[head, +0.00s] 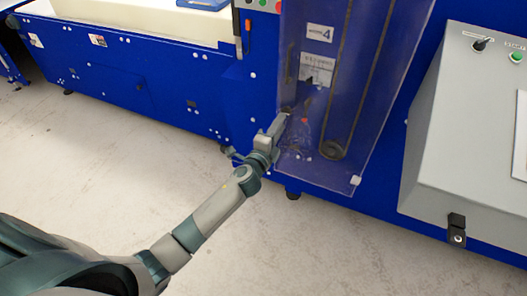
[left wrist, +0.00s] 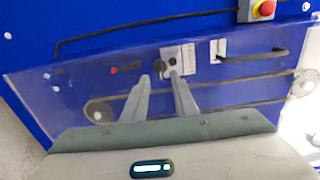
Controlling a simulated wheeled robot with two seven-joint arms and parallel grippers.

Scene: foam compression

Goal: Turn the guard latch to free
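The clear bluish guard panel (head: 315,165) stands on the front of the blue machine in the head view; it spans the left wrist view (left wrist: 225,85) too. My left gripper (head: 279,124) is at the guard's lower left side. In the left wrist view its two fingers (left wrist: 160,76) are apart, with nothing gripped between them. A small dark knob (left wrist: 160,68), which looks like the guard latch, shows just beyond the fingertips. I cannot tell whether they touch it. A red-ended dark lever (left wrist: 125,69) lies left of it. My right gripper is out of view.
A belt and pulley (head: 333,149) show behind the guard. A black handle (left wrist: 255,56) and a red button (left wrist: 265,8) show in the left wrist view. A grey control box (head: 445,130) stands at the right. The floor (head: 110,150) in front is clear.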

